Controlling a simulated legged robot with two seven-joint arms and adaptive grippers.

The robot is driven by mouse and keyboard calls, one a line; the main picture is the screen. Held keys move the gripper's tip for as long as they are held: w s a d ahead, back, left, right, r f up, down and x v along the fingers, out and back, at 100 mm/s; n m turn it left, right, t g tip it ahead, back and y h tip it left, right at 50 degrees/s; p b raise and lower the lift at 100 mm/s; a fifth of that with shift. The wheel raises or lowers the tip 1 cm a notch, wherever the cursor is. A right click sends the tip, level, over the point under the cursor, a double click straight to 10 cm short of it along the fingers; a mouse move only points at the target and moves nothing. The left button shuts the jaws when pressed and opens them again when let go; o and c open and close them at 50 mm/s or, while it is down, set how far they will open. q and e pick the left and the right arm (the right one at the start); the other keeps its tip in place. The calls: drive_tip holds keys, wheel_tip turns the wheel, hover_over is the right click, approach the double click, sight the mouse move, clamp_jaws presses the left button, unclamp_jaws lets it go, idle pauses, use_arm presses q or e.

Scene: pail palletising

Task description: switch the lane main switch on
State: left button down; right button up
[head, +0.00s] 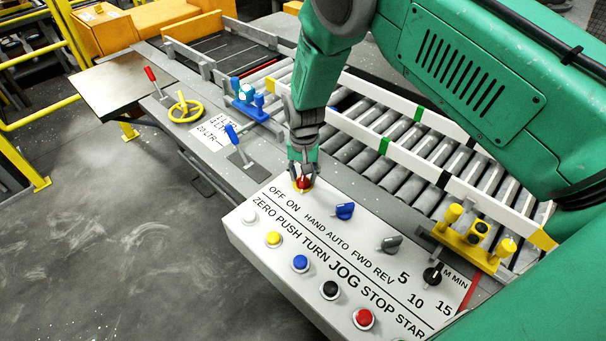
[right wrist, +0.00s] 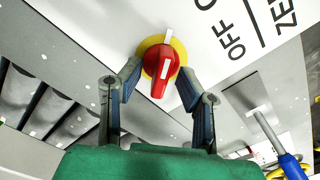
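The lane main switch is a red rotary knob (right wrist: 160,68) on a yellow round base, beside the word OFF in the right wrist view. It also shows in the head view as a red knob (head: 304,183) at the far left corner of the white control panel (head: 240,232), by OFF ON. In the right wrist view its white-marked handle points down the picture, toward my gripper. My right gripper (right wrist: 157,84) has its fingers apart, one on each side of the knob, with gaps showing. In the head view the right gripper (head: 302,168) is directly over the knob. My left gripper is not seen.
The panel also carries a blue switch (head: 344,211), a grey switch (head: 390,243), a black dial (head: 432,275) and a row of push buttons. A blue-handled lever (head: 238,144) stands left of the gripper. A roller conveyor (head: 385,130) runs behind.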

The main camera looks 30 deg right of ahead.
wheel_tip(320, 180, up, 12)
drive_tip(key=shift+w+f, duration=0.15)
drive_tip(key=shift+f, duration=0.1)
idle(0.5)
